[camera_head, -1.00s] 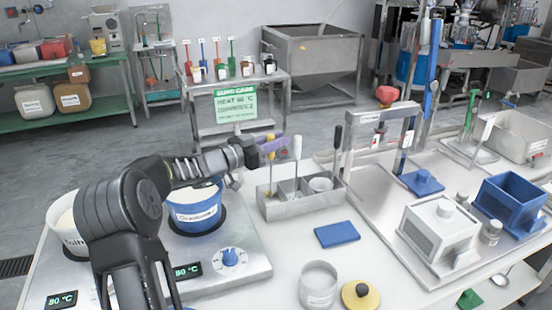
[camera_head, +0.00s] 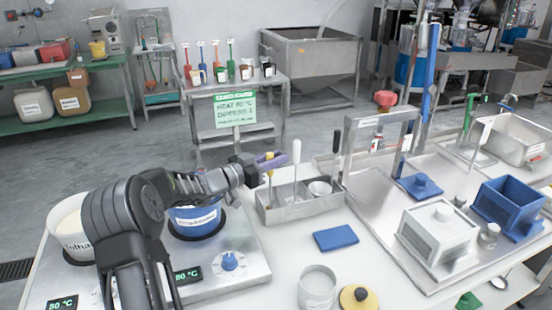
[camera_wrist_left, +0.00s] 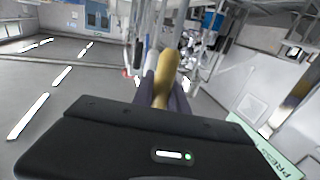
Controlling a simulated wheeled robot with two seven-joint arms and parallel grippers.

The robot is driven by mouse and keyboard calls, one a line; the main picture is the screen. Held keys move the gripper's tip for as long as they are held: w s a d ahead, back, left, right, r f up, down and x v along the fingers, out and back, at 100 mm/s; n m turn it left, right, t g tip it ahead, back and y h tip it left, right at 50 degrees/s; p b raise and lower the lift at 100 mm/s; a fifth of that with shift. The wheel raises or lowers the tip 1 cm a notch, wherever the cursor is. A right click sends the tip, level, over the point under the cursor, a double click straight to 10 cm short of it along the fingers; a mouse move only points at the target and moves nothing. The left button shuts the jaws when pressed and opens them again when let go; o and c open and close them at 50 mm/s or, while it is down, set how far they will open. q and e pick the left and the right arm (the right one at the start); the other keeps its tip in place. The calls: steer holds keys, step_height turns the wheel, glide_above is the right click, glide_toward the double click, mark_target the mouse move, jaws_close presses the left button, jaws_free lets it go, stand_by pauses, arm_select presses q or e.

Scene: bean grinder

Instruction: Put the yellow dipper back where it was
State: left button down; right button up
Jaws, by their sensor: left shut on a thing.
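My left gripper (camera_head: 271,160) is shut on the yellow dipper (camera_head: 269,157) near the top of its handle. The dipper is upright over the left compartment of the metal caddy (camera_head: 310,207), and its thin stem runs down there. I cannot tell whether its lower end touches the caddy floor. In the left wrist view the yellow handle (camera_wrist_left: 166,72) stands between the two purple-grey fingers (camera_wrist_left: 165,90). A white-handled dipper (camera_head: 296,153) and a black-handled one (camera_head: 335,143) stand in the caddy. My right gripper is not in view.
A blue-labelled pot (camera_head: 197,218) and a white pot (camera_head: 70,230) stand on the hotplate (camera_head: 235,275), left of the caddy. A metal frame (camera_head: 350,150) stands at the right.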

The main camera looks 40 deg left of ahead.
arm_select(q)
steer(key=shift+f, duration=0.15)
steer(key=c, duration=1.3)
jaws_free()
steer(key=b+v, duration=0.3)
steer(key=v, duration=0.9)
